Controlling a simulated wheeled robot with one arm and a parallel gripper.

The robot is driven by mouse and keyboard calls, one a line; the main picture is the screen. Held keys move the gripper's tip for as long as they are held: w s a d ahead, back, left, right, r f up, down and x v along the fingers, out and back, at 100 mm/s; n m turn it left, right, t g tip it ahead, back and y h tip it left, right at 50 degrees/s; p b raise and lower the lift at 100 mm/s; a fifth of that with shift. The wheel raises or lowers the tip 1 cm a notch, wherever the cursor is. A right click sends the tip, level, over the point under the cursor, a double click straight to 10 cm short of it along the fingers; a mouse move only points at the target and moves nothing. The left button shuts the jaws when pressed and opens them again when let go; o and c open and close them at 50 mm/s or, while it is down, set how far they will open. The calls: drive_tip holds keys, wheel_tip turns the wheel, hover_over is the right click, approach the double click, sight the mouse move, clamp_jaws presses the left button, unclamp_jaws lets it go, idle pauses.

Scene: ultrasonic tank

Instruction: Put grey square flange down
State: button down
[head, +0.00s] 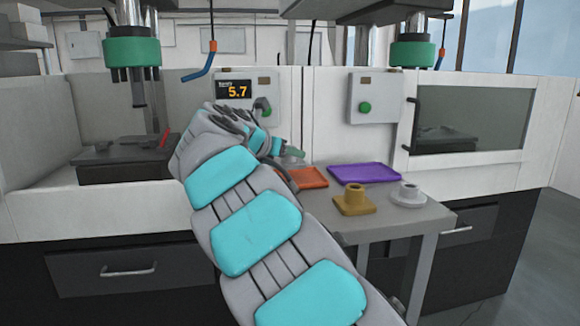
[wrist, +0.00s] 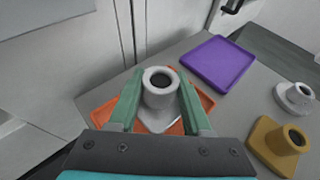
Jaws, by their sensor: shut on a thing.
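The grey square flange (wrist: 160,98) is between the green fingers of my gripper (wrist: 159,104) in the wrist view. My gripper is shut on its round neck. The flange is upright and appears over the orange tray (wrist: 103,118); I cannot tell whether its base touches the tray. In the head view my arm hides most of the flange and part of the orange tray (head: 312,179). My gripper's green finger (head: 293,153) shows just past the arm there.
A purple tray (head: 364,173) lies empty on the grey table (head: 425,213). A brown-yellow square flange (head: 354,199) and a grey round flange (head: 408,194) stand at the table's right front. A white machine wall with a control box (head: 375,98) rises behind.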

sight(283, 164)
drive_tip(key=shift+w+d+f, duration=0.1)
drive_tip(key=shift+f, duration=1.7)
drive_tip(key=shift+f, duration=0.1)
drive_tip(key=shift+c, duration=1.7)
unclamp_jaws()
drive_tip(key=shift+b, duration=0.3)
drive_tip(key=shift+s+r, duration=0.2)
drive_tip(key=v, duration=1.1)
drive_tip(key=shift+s+r, duration=0.1)
drive_tip(key=shift+s, duration=0.1)
